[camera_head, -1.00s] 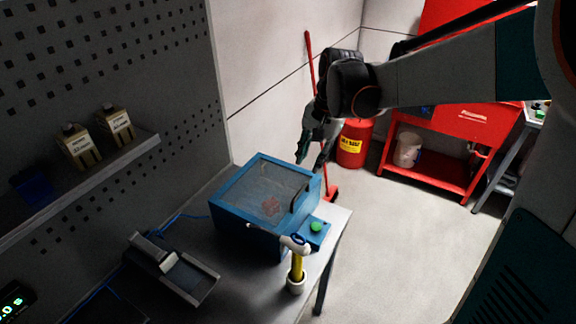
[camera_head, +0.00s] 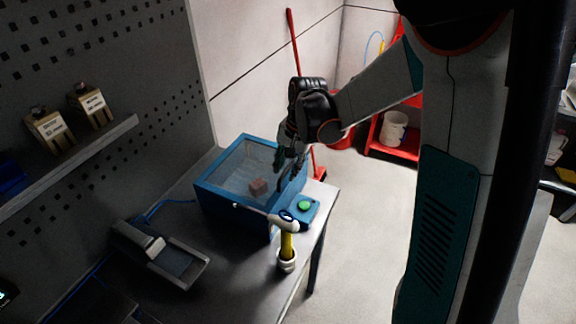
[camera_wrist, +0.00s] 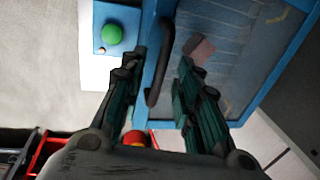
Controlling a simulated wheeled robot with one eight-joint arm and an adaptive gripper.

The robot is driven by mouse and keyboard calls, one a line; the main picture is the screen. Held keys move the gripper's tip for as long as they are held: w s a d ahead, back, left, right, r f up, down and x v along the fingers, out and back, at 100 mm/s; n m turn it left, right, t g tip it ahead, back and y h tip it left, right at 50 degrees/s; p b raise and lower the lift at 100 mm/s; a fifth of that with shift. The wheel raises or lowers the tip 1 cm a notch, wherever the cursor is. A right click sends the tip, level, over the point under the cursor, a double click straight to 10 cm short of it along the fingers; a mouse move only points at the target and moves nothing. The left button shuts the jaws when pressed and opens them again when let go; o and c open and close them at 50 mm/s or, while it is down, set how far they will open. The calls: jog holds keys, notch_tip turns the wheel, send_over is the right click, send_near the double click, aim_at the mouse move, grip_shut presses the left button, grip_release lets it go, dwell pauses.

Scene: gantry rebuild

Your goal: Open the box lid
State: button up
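The blue box (camera_head: 235,212) stands on the table with its clear, blue-framed lid (camera_head: 225,172) down. A reddish block (camera_head: 258,187) shows inside through the lid, and also in the wrist view (camera_wrist: 199,50). My gripper (camera_head: 288,168) is at the lid's right edge, where it hides the handle in the head view. In the wrist view, the dark bar handle (camera_wrist: 160,62) lies between the two spread fingers of my gripper (camera_wrist: 160,66). The fingers are open, with a gap visible on the right side; whether the left finger touches the handle is unclear.
A green button (camera_head: 305,205) sits on a blue base beside the box. A yellow-handled hammer (camera_head: 287,243) stands in a white holder close to the box front. A grey tray device (camera_head: 165,250) lies left on the table (camera_head: 235,280). A shelf (camera_head: 70,165) is on the left wall.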

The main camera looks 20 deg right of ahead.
grip_shut()
jog(key=shift+r, duration=0.15)
